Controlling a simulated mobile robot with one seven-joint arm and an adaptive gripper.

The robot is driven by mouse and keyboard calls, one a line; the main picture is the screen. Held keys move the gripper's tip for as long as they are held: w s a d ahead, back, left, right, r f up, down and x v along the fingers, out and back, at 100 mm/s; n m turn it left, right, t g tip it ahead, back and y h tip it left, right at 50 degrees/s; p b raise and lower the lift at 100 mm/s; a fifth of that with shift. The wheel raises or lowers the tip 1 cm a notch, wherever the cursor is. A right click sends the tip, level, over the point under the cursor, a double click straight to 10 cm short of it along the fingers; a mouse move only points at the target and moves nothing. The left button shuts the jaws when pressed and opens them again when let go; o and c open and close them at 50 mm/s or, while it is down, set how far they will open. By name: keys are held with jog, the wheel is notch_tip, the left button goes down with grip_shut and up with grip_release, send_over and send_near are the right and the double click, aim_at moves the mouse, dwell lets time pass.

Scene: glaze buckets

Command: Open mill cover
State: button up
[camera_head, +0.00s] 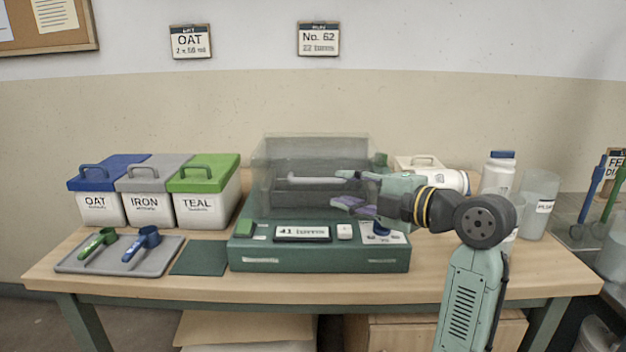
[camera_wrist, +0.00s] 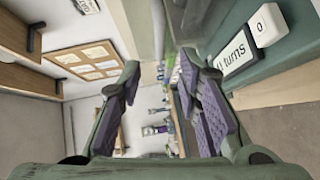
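The mill (camera_head: 320,260) is a dark green machine in the middle of the workbench, with a display panel and buttons along its front. Its cover (camera_head: 290,150) is a see-through grey hood that looks closed over the top. A pale bar handle (camera_head: 312,180) runs across the cover's front. My gripper (camera_head: 348,190) is at the handle's right end, with purple finger pads. In the wrist view my gripper (camera_wrist: 160,78) is open, its fingers apart. A pale bar (camera_wrist: 158,30), likely the handle, lies ahead between them; contact cannot be told.
Lidded OAT (camera_head: 100,208), IRON (camera_head: 149,209) and TEAL (camera_head: 207,208) buckets stand left. A grey tray (camera_head: 110,264) with two scoops and a green mat (camera_head: 200,258) lie in front. A white bottle (camera_head: 497,175) and a clear jug (camera_head: 537,200) stand right, behind my arm.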

aim_at(315, 182)
jog(key=p+x, duration=0.2)
jog(key=x, duration=0.7)
jog(key=shift+w+a, duration=0.25)
jog(key=shift+a, duration=0.05)
grip_shut()
dwell(0.4)
